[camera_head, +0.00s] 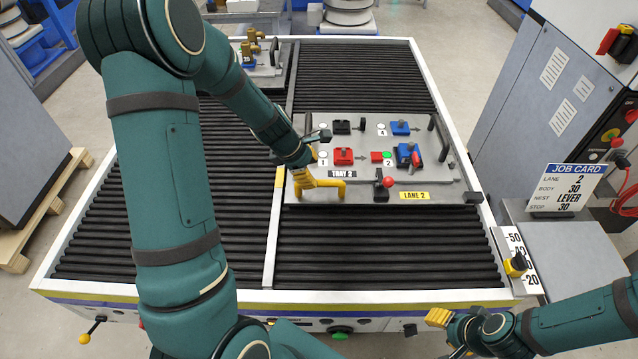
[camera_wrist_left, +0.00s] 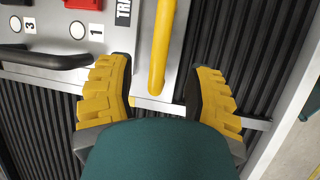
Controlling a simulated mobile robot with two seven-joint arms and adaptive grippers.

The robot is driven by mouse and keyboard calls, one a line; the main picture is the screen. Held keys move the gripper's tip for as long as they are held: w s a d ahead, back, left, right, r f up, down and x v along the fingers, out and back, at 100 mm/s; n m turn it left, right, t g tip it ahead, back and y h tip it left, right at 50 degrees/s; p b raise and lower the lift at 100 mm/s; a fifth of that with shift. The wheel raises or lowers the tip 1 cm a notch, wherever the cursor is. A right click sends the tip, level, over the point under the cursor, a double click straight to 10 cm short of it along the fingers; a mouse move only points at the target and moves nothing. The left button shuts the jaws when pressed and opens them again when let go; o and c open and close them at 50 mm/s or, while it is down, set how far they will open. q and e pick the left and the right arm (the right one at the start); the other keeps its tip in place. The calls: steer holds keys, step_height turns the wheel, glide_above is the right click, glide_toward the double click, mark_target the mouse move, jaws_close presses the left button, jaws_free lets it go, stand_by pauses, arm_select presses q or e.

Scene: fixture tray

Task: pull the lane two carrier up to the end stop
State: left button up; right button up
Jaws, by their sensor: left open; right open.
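The lane two carrier is a grey plate (camera_head: 425,175) marked TRAY 2 and LANE 2, lying on the right-hand black roller lane. A yellow bar handle (camera_wrist_left: 160,45) on its near side passes between the fingers in the left wrist view. My left gripper (camera_head: 320,187) is open at the carrier's near left corner, with one yellow finger on each side of the bar and gaps to both. In the head view, bar and yellow fingers are hard to tell apart. My right gripper (camera_head: 438,317) is open and empty near the table's front edge, away from the carrier.
Red, blue and black fixtures stand on the carrier, with a red-knobbed lever (camera_head: 387,183). Bare rollers (camera_head: 390,245) lie between carrier and front rail (camera_head: 400,296). A numbered scale with a yellow-black slider (camera_head: 515,264) and a job card (camera_head: 566,186) reading stop 30 are at right.

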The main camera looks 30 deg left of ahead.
mark_target(318, 181)
arm_select(q)
steer(key=b+x, duration=0.1)
steer(key=x, duration=0.5)
steer(key=shift+s, duration=0.1)
jaws_close()
